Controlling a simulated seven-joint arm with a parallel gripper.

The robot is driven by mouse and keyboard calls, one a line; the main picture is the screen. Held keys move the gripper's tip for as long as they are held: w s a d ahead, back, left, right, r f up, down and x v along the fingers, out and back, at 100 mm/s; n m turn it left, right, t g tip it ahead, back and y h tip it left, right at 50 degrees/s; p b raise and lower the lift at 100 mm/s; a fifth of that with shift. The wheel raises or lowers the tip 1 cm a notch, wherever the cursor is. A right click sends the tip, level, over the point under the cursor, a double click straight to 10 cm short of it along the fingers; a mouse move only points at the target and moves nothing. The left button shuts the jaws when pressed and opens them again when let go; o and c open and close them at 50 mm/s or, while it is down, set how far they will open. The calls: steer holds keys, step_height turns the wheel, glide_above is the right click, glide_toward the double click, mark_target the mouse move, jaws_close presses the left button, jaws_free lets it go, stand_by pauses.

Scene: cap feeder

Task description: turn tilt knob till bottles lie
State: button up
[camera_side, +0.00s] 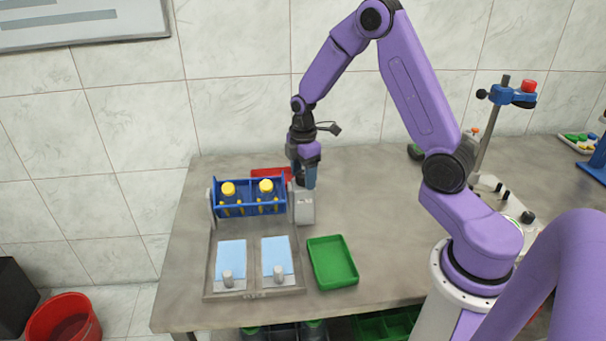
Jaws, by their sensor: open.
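Two bottles with yellow caps, the left one (229,189) and the right one (266,187), stand upright in a blue rack (247,210) at the back of the table. A grey housing (303,206) sits at the rack's right end. My gripper (303,184) points down just above and behind this housing, right of the rack, and is open. The tilt knob cannot be made out; it may be hidden by the gripper or the housing. Whether the fingers touch anything is too small to tell.
A grey tray (252,257) with two light-blue pads lies in front of the rack. A green tray (331,262) is to its right. A red tray (270,173) lies behind the rack. A stand with a blue clamp (510,96) is far right. The table's middle is clear.

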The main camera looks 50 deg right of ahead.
steer(key=c, duration=1)
steer(key=shift+o, duration=0.2)
steer(key=m, duration=0.4)
steer(key=shift+m, duration=0.3)
steer(key=m, duration=0.5)
steer(key=o, duration=1)
steer(key=shift+c, duration=0.2)
steer(key=n, duration=0.7)
